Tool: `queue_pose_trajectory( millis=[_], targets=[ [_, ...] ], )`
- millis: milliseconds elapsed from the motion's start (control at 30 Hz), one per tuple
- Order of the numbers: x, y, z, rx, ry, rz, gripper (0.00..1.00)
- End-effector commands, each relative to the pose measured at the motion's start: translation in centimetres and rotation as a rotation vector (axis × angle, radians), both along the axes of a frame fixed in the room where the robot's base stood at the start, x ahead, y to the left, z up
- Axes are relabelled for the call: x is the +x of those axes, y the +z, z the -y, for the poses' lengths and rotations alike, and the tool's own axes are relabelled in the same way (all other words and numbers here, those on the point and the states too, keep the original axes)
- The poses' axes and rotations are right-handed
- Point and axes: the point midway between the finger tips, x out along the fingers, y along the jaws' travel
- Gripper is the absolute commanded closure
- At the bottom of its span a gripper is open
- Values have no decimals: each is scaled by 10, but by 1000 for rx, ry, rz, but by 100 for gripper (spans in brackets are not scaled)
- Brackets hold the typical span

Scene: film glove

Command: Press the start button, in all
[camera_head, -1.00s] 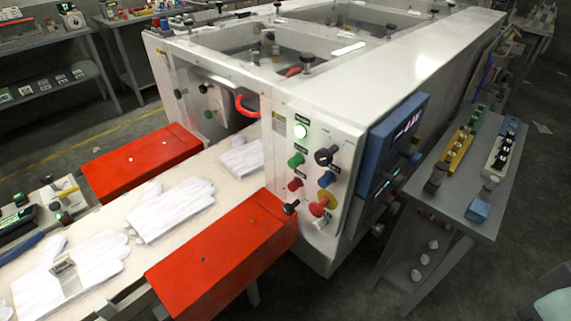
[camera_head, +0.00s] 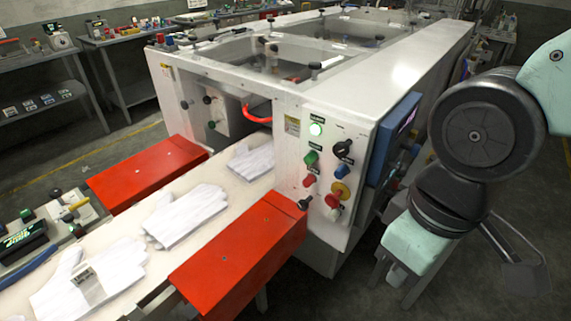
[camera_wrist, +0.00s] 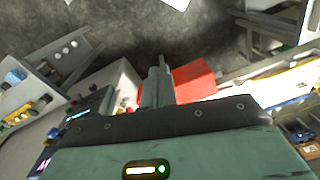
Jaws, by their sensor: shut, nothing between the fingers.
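The labels are too small to read, so I cannot tell which one is start. My gripper (camera_wrist: 158,72) is shut and empty in the wrist view, apart from the panel. In the head view my arm is at the right, and I cannot make out the fingertips there.
A red box (camera_head: 239,258) juts out beside the conveyor, just left of the panel. Another red box (camera_head: 145,172) lies across the belt. White gloves (camera_head: 187,213) lie on the belt. A blue display unit (camera_head: 396,138) is on the machine's right side.

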Motion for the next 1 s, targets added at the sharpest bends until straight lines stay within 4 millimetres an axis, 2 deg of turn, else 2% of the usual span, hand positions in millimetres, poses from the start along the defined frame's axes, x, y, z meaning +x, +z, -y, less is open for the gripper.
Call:
queue_pose_trajectory(
  millis=[233,367,467,600,700,800,900,1000],
  targets=[
    [1,-1,-2,8,5,0,100],
    [15,-12,-25,73,52,16,100],
    [39,-31,-59,161,121,68,100],
    [90,-73,-108,230,229,230,100],
    [130,-107,-129,196,311,394,100],
    [169,-140,-139,89,413,579,100],
    [205,-165,-141,-83,538,778,100],
    [235,-177,-139,-312,682,979,100]
  ],
)
